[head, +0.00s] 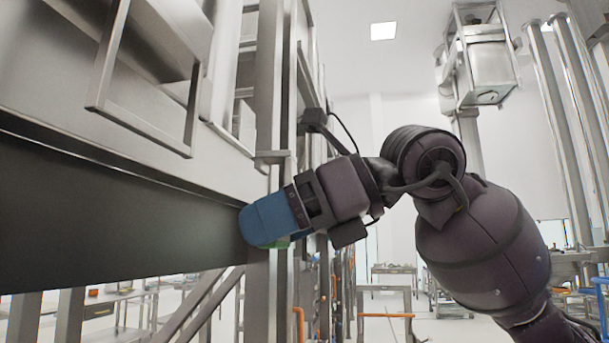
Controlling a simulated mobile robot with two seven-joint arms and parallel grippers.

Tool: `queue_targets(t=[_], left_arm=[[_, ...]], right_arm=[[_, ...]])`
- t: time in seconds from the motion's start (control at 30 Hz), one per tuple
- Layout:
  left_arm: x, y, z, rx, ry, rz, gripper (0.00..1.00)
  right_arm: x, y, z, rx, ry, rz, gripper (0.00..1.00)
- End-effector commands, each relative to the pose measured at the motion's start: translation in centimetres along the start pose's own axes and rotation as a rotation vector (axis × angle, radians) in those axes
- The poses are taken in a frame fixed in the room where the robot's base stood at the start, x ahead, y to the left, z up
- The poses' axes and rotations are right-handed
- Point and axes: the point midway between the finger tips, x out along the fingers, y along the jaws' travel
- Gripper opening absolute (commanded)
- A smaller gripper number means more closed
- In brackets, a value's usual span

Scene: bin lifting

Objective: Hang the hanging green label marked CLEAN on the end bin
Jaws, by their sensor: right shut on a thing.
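My right gripper (266,222) reaches in from the right, its blue fingers at the edge of a large steel structure on the left. It is shut on the green label, of which only a thin green sliver (281,244) shows below the fingers. The label's marking and most of its face are hidden. I cannot tell whether the label touches the steel or hangs from it. A steel bin (487,70) in a frame is held high at the back right. I cannot tell which bin is the end bin. My left gripper is not in view.
The steel structure at left has a bar handle (140,132) and a dark long panel (110,220). Upright posts (268,90) stand close behind my gripper. Tall columns (560,120) stand at right. Benches (393,270) are far back.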

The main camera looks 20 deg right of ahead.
Motion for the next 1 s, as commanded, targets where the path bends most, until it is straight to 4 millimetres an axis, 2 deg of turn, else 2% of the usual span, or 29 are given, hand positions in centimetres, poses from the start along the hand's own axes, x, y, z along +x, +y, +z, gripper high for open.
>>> queue_targets(t=[0.03,0.1,0.2,0.33,0.57,1.0], left_arm=[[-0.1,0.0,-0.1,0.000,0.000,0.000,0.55],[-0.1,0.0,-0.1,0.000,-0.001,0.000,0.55],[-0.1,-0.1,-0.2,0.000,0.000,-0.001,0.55],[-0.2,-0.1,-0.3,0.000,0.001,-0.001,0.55],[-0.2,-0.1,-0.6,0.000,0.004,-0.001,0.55],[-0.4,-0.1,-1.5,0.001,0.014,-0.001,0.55]], right_arm=[[-1.4,0.9,1.1,-0.004,-0.003,-0.014,0.55],[-2.8,1.9,2.1,0.002,-0.004,-0.025,0.55],[-4.2,2.9,2.9,0.011,-0.002,-0.036,0.55],[-5.0,3.5,3.4,0.017,0.000,-0.044,0.55],[-4.5,3.6,3.8,0.020,0.000,-0.043,0.55],[-2.0,3.5,4.9,0.019,0.000,-0.042,0.55]])
